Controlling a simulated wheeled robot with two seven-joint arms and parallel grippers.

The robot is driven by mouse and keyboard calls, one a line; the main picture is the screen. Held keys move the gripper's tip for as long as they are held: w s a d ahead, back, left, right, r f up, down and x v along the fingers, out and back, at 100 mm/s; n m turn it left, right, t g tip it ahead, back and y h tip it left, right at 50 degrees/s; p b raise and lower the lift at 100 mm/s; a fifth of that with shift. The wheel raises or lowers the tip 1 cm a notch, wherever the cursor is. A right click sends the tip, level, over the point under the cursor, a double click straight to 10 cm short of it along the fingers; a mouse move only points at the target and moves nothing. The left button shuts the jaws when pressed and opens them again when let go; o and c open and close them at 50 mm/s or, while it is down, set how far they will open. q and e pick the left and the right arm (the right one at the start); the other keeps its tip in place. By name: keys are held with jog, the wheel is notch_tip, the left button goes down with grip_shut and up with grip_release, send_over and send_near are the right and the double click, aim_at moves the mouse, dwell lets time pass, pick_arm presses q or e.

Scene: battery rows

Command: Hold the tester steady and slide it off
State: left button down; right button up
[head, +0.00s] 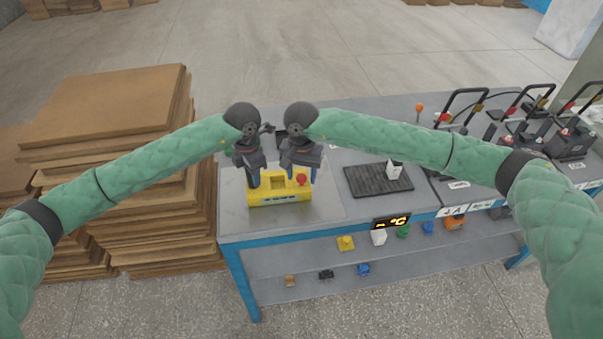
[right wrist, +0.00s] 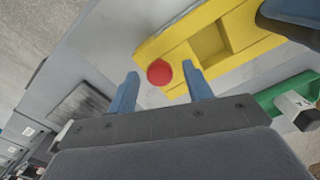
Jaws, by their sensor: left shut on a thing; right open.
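The tester is a yellow block (head: 281,196) with a square recess and a red knob (head: 302,180) at its right end. It sits on the left part of the grey table; it also shows in the right wrist view (right wrist: 180,48). My left gripper (head: 254,180) is shut on the tester's left end; part of it shows in the right wrist view (right wrist: 292,22). My right gripper (head: 292,170) is above the right half, open and empty. In the right wrist view its fingers (right wrist: 160,80) appear either side of the red knob (right wrist: 159,72); contact cannot be told.
A black ribbed mat (head: 372,180) with a white block (head: 394,169) lies to the right. Several lever devices (head: 508,118) stand farther right. A display (head: 391,221) is at the front edge. The lower shelf (head: 300,288) holds small coloured parts. Stacked brown boards (head: 110,100) stand left.

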grip_shut()
jog(key=shift+w+a, duration=0.15)
jog(key=shift+w, duration=1)
jog(key=shift+w+a, duration=0.1)
jog(key=shift+w, duration=1)
grip_release()
jog(key=shift+r, duration=0.1)
notch_tip(320, 180, up, 12)
